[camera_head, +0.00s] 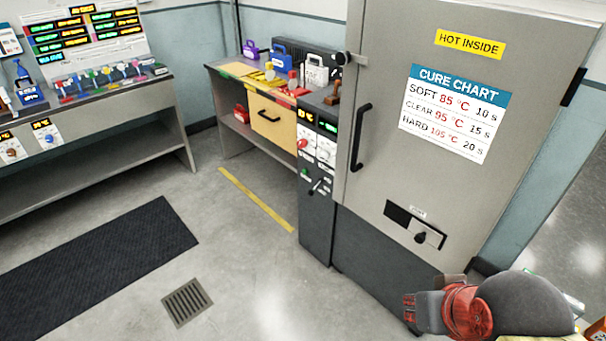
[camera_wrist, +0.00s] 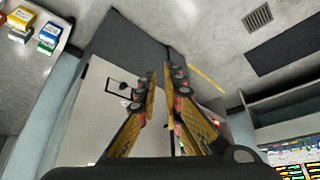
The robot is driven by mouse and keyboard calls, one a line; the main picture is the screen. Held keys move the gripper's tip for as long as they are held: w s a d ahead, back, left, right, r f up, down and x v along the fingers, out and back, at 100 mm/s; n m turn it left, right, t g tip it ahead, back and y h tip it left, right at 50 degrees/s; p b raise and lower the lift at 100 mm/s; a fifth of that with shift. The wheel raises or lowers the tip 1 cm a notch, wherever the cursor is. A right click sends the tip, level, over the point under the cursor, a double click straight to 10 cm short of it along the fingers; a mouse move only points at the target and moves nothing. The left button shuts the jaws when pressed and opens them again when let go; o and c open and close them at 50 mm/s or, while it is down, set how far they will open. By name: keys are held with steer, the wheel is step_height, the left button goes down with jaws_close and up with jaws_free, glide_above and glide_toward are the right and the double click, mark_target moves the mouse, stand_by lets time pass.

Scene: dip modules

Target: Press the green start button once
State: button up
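The machine's control panel (camera_head: 318,150) is on the front of the dark narrow unit left of the big grey door. A small green spot (camera_head: 306,173) low on this panel may be the green start button; it is too small to be sure. My gripper (camera_head: 410,307) is at the lower right in the head view, in front of the grey cabinet and well apart from the panel. In the wrist view, my gripper (camera_wrist: 160,72) has its two fingers converging with a narrow gap between the tips and nothing held.
The grey door (camera_head: 375,130) with its black handle (camera_head: 360,137) stands close beside the panel. Open floor with a drain (camera_head: 187,302) and a black mat (camera_head: 95,260) lies left.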

jaws_close()
stand_by(0.8)
steer(key=shift+r, duration=0.1)
step_height(320, 180, up, 7)
steer(key=p, duration=0.7)
steer(key=shift+r+p, duration=0.15)
steer(key=shift+p, duration=0.15)
